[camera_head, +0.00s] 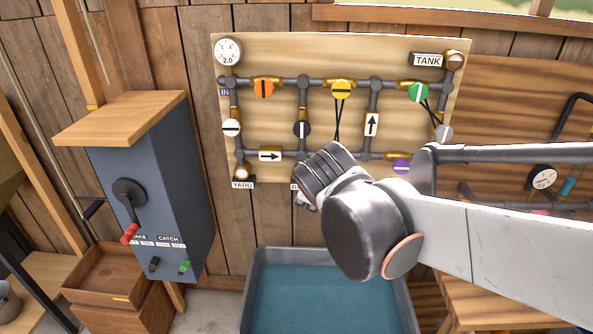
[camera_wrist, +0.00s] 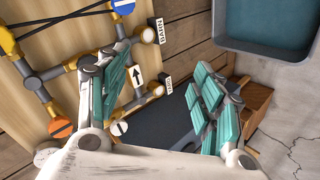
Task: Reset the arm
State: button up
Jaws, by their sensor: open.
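My arm reaches in from the right in the head view, across the lower right of the pipe board (camera_head: 270,120). The pipe board (camera_wrist: 75,45) is on the left of the wrist view, beside the left finger. I cannot tell whether the gripper touches the board.
A blue-grey cabinet (camera_head: 150,190) with a red-handled lever (camera_head: 130,232) stands at the left, above a wooden box (camera_head: 110,275). A water-filled basin (camera_head: 325,300) lies below my gripper. A second pipe panel (camera_head: 520,120) is behind my arm at the right.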

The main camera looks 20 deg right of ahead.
dwell(0.3)
jog(key=s+a+f+m+g+y+b, duration=0.1)
jog(key=s+f+m, duration=0.3)
jog(key=s, duration=0.3)
jog(key=s+a+f+m+g+y+b, duration=0.1)
jog(key=s+a+f+m+y+b, duration=0.1)
jog(key=s+f+m, duration=0.2)
jog(key=s+m, duration=0.1)
jog(key=s, duration=0.2)
jog(key=shift+s+a+f+g+b, duration=0.25)
jog(key=shift+s+g+b, duration=0.05)
jog(key=shift+s, duration=0.05)
dwell(1.1)
